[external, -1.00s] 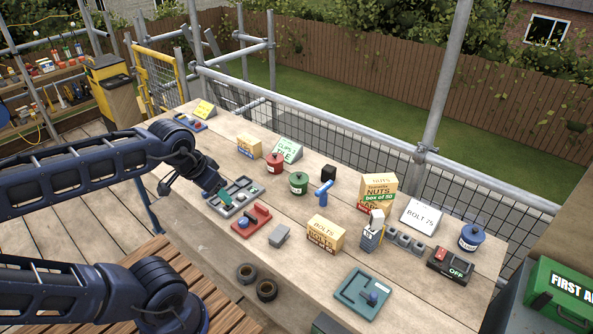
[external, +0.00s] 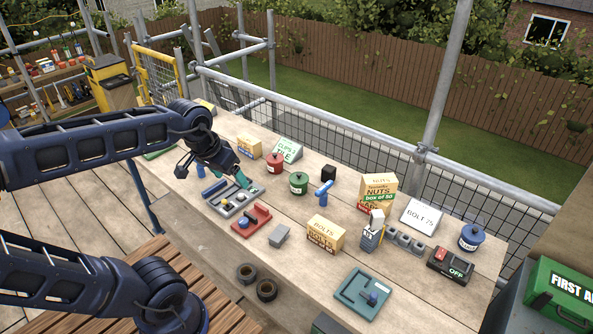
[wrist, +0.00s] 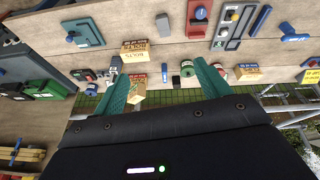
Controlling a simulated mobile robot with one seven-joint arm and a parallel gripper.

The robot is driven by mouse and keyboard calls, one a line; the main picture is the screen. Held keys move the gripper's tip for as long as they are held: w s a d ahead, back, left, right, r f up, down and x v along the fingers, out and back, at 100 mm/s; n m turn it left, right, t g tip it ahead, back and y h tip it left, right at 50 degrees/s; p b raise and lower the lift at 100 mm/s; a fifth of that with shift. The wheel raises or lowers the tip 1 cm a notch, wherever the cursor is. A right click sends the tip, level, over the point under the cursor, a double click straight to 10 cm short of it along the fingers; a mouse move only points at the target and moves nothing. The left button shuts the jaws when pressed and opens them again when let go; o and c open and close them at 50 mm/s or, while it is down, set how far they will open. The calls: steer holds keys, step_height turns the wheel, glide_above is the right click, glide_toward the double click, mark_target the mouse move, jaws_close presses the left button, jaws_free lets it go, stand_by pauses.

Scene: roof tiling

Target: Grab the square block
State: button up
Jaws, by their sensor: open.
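A small black cube-shaped block (external: 328,174) stands on the bench behind a blue T-shaped piece (external: 324,192). A flat grey block (external: 279,236) lies nearer the front edge; it also shows in the wrist view (wrist: 163,25). I cannot tell for sure which is the square block. My gripper (external: 243,174), with teal fingers, is above the bench over the back of the grey slotted tray (external: 226,209), left of both blocks. In the wrist view its fingers (wrist: 162,86) are spread apart with nothing held between them.
A red holder (external: 242,224), green canister (external: 299,184), red canister (external: 275,163) and bolts box (external: 324,234) stand around the blocks. A nuts box (external: 377,192) is farther right. A green tray (external: 360,294) lies at the front right. Mesh railing runs along the back.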

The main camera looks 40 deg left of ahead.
steer(key=w+r+n+g+h, duration=0.15)
steer(key=w+n, duration=0.35)
steer(key=w, duration=1.1)
steer(key=n+g+h, duration=0.2)
steer(key=n+h, duration=0.1)
steer(key=n, duration=1)
glide_above(328, 167)
steer(key=a, duration=0.3)
step_height(328, 167, down, 30)
steer(key=shift+y, duration=0.25)
steer(key=x, duration=1)
steer(key=shift+s+d, duration=0.25)
steer(key=shift+d, duration=0.05)
steer(key=shift+c, duration=0.3)
steer(key=c, duration=1.1)
steer(key=shift+r, duration=0.1)
steer(key=shift+c, duration=0.2)
